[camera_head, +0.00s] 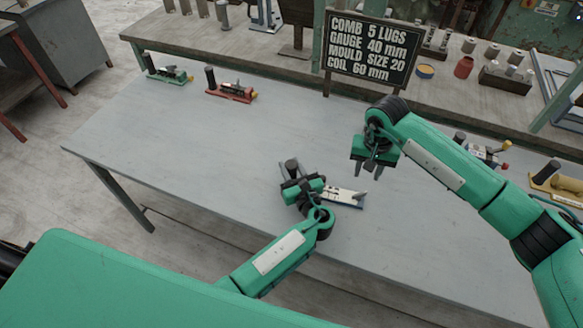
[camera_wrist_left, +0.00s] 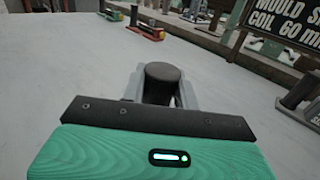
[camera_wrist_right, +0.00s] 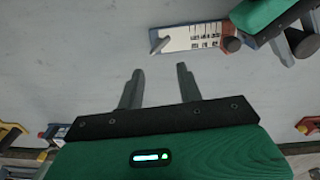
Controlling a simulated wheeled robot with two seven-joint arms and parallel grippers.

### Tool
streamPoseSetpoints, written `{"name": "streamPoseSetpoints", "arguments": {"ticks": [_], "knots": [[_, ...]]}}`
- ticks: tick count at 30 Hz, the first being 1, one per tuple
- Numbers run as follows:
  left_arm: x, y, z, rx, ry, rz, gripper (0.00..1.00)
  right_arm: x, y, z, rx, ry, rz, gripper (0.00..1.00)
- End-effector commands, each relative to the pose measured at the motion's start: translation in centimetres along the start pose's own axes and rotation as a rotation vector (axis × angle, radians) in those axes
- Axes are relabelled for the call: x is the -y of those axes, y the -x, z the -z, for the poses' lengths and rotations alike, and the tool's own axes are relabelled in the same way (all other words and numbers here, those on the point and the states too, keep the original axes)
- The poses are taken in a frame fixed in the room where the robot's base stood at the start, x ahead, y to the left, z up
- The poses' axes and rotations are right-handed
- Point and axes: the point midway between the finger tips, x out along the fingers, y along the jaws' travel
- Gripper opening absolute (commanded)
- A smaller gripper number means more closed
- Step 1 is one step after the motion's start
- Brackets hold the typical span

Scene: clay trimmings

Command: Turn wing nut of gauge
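The gauge (camera_head: 347,198) lies on the grey table, with a white marked scale plate on a blue base. A small grey lever-like piece, seemingly the wing nut (camera_wrist_right: 158,44), stands at its free end. My left gripper (camera_head: 292,172) has its fingers on both sides of a dark upright cylindrical handle (camera_wrist_left: 162,72) at the gauge's other end and appears closed on it. The gripper hides part of the gauge. My right gripper (camera_head: 372,168) is open and empty, pointing down above the table behind the gauge. Its two spread fingers (camera_wrist_right: 158,85) are apart from the wing nut.
A green tool (camera_head: 167,72) and a red tool (camera_head: 231,91) lie at the table's back left. A blue-based tool (camera_head: 482,150) and a yellow tool (camera_head: 555,182) lie at the right. A black sign (camera_head: 368,48) stands at the back edge.

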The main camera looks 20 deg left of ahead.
Motion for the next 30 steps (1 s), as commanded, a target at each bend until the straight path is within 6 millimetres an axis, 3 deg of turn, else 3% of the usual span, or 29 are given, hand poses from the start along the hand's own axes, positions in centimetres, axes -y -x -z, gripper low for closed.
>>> {"name": "streamPoseSetpoints", "arguments": {"ticks": [1,4,5,6,16,30], "knots": [[0.0,0.0,0.0,0.000,0.000,0.000,0.17,0.0,0.0,0.0,0.000,0.000,0.000,0.36],[0.0,0.0,0.0,0.000,0.000,0.000,0.00,0.0,0.0,0.0,0.000,0.000,0.000,0.36],[0.0,0.0,0.0,0.000,0.000,0.000,0.00,0.0,0.0,0.0,0.000,0.000,0.000,0.36],[0.0,0.0,0.0,0.000,0.000,0.000,0.00,0.0,0.0,0.0,0.000,0.000,0.000,0.30],[0.0,0.0,0.0,0.000,0.000,0.000,0.00,0.0,0.2,0.0,-0.001,-0.063,0.000,0.30],[0.0,0.1,0.0,0.000,0.000,0.000,0.00,-0.3,1.8,0.2,-0.001,-0.721,0.000,0.30]]}}
